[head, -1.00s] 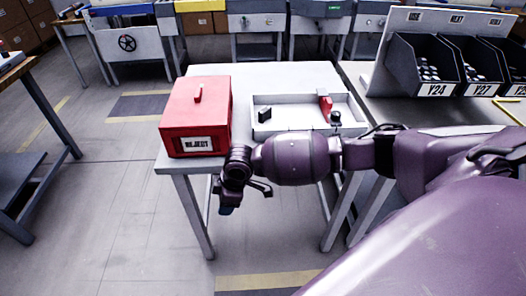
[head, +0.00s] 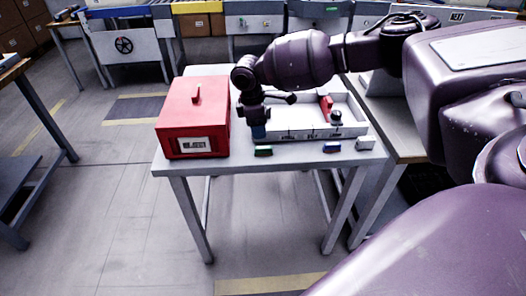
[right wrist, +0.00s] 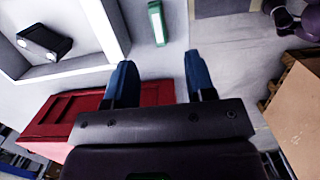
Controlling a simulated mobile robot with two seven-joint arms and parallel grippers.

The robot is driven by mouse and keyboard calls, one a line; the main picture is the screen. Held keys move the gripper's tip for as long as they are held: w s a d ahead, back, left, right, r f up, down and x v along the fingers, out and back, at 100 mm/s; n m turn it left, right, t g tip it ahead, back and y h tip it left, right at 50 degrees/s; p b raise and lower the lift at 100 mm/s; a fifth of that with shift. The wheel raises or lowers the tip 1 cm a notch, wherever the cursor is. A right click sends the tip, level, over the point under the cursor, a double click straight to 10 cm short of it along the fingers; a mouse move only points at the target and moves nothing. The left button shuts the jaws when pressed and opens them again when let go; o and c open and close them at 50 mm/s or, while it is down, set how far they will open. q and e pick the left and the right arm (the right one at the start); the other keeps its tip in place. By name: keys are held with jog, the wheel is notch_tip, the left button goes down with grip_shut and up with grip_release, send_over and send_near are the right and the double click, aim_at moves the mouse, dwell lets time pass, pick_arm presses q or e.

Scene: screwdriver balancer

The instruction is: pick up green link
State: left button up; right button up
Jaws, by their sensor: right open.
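The green link (head: 263,151) is a small dark piece with a green face, lying near the front edge of the grey table, in front of the white tray (head: 300,135). In the right wrist view the green link (right wrist: 157,23) lies beyond the fingertips, roughly in line with the gap between them. My right gripper (head: 258,131) is above the table, just behind and above the green link, pointing down. In the right wrist view its two blue fingers (right wrist: 158,75) are apart with nothing between them. My left gripper is not in view.
The red reject box (head: 190,125) stands just left of my right gripper. A blue link (head: 332,147) and a white block (head: 365,142) lie along the front edge to the right. The tray holds a red part (head: 326,104) and, in the wrist view, a black part (right wrist: 45,42).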

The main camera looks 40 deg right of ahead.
aim_at(264, 147)
jog(key=f, duration=0.3)
jog(key=d+f+b, duration=0.1)
jog(key=f, duration=0.5)
jog(key=shift+s+d+b, duration=0.15)
jog(key=shift+s+b, duration=0.15)
grip_shut()
